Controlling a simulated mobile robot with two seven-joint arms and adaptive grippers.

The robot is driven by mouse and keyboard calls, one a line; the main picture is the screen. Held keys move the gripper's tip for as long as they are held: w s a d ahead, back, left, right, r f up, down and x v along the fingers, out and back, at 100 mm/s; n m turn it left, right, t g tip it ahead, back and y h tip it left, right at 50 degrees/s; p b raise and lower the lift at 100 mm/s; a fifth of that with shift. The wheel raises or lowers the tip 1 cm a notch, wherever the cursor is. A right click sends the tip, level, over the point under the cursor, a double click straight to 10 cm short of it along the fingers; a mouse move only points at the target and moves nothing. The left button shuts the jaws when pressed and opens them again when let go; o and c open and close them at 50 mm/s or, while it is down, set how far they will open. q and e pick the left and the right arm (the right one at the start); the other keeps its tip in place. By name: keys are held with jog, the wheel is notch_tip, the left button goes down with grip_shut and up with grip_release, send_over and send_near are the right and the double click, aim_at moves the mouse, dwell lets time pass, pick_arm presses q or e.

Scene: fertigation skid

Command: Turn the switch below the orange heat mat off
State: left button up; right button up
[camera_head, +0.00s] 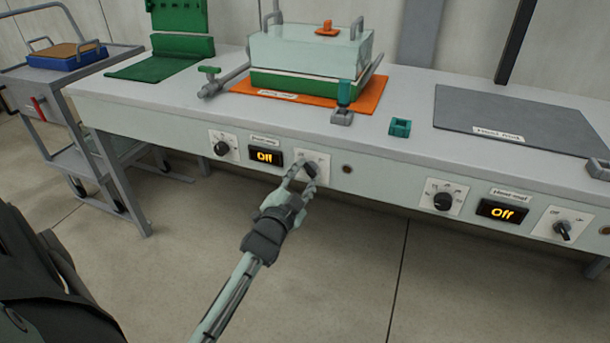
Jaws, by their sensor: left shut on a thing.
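The orange heat mat (373,104) lies on the bench under a lidded tray. Below it, on the bench's front panel, is a switch (313,167) with a dark knob on a white plate. My left gripper (301,177) reaches up to this switch, and its fingers are shut on the knob, partly hiding it. A round dial (222,148) sits left of the display. My right gripper is not in view.
Small teal parts (400,127) stand near the bench edge. A cart (75,75) stands at the left. The floor in front is clear.

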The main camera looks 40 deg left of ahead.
pick_arm(q)
jog(key=o, duration=1.2)
jog(key=shift+c, duration=0.2)
jog(key=shift+s, duration=0.15)
jog(key=v, duration=1.1)
jog(key=shift+s, duration=0.35)
jog(key=shift+f, duration=0.1)
